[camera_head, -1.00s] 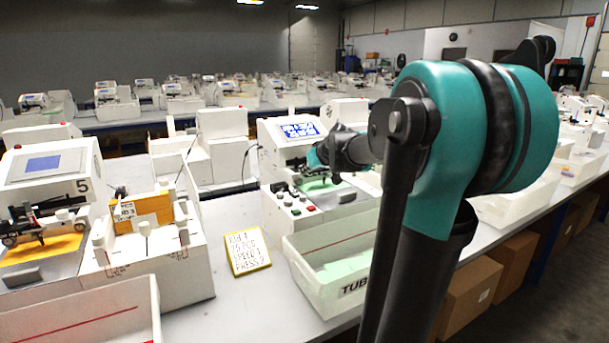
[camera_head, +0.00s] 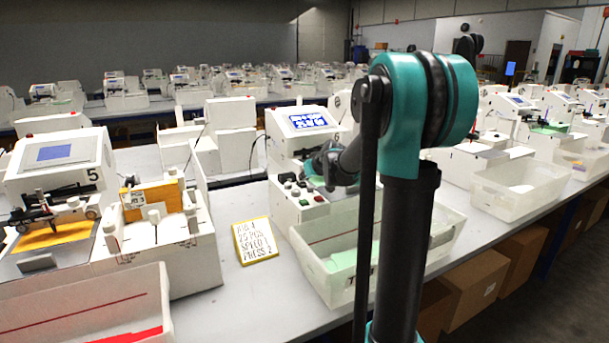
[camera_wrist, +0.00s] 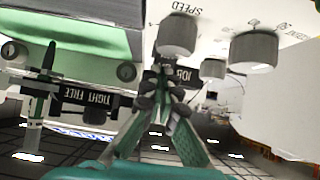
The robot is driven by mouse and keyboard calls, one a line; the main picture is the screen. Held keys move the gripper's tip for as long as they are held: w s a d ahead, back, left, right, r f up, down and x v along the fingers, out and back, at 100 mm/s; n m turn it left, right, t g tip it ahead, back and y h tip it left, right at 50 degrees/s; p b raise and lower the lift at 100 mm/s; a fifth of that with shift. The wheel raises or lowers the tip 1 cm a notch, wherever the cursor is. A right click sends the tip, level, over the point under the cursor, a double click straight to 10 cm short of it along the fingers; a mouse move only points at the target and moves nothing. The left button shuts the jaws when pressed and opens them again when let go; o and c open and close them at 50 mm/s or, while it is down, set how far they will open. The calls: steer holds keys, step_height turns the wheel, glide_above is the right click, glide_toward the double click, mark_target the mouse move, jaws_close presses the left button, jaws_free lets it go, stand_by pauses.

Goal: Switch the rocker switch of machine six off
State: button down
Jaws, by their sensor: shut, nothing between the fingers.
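Machine six (camera_head: 283,150) is the white plotter with a lit blue screen (camera_head: 308,121), mid-picture in the head view. Its front panel (camera_head: 298,195) carries dark knobs and small red and green buttons. My gripper (camera_wrist: 165,70) is shut and empty. In the wrist view its fingertips are close to a row of grey knobs (camera_wrist: 176,36) near the labels SPEED and JOB; I cannot tell whether they touch anything. A TIGHT FREE label (camera_wrist: 88,97) is to the left. I cannot make out the rocker switch; my arm covers part of the machine in the head view.
A white bin (camera_head: 325,275) stands in front of machine six. A yellow-edged job card (camera_head: 255,240) lies left of it. Machine five (camera_head: 60,160) is at the left, with another white bin (camera_head: 90,310) in front. More machines stand on the right and behind.

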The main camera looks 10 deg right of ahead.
steer(key=shift+w+a+f+g, duration=0.1)
steer(key=shift+w+f+g, duration=0.1)
steer(key=shift+g, duration=0.1)
stand_by(0.4)
steer(key=shift+w+a+r, duration=0.2)
steer(key=shift+w+r, duration=0.05)
steer(key=shift+w, duration=0.45)
steer(key=shift+r, duration=0.1)
